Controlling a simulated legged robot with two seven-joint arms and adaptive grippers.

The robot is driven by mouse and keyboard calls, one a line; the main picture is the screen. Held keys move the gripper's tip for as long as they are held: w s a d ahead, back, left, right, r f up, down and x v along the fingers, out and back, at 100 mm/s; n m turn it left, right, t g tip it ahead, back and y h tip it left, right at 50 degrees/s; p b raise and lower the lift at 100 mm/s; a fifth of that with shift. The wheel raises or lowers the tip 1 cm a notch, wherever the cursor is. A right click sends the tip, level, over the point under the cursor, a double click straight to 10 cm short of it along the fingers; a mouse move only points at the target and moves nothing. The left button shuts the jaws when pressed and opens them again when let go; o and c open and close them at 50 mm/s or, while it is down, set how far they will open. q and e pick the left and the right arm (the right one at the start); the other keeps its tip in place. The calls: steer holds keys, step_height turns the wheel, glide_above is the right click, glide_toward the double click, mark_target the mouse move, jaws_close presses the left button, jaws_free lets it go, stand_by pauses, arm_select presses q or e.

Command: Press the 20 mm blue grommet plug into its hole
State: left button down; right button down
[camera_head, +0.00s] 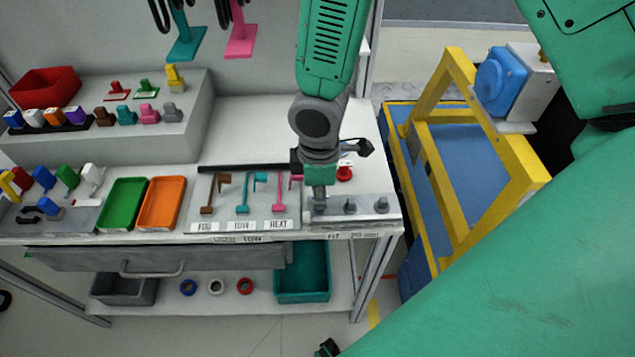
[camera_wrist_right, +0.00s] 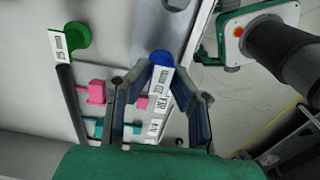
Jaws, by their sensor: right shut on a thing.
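The blue grommet plug (camera_wrist_right: 162,57) shows as a small blue disc at the fingertips in the right wrist view. My right gripper (camera_wrist_right: 168,80) is shut on it, with a finger on each side; the exact contact is not clear. In the head view my right gripper (camera_head: 319,198) points down over the left end of a grey metal block (camera_head: 365,212) at the bench's right front. The plug is hidden there. I cannot make out the hole or whether the plug touches it. My left gripper is not in view.
A red plug (camera_head: 344,173) stands just behind the block, and a green disc (camera_wrist_right: 76,36) lies beside a label. Orange (camera_head: 162,203) and green trays (camera_head: 122,204) lie further left. A yellow frame (camera_head: 460,150) stands right.

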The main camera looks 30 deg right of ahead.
steer(key=shift+f, duration=0.55)
steer(key=c, duration=1.4)
jaws_free()
steer(key=shift+o, duration=0.2)
steer(key=shift+r, duration=0.3)
step_height(320, 180, up, 11)
steer(key=shift+r, duration=0.15)
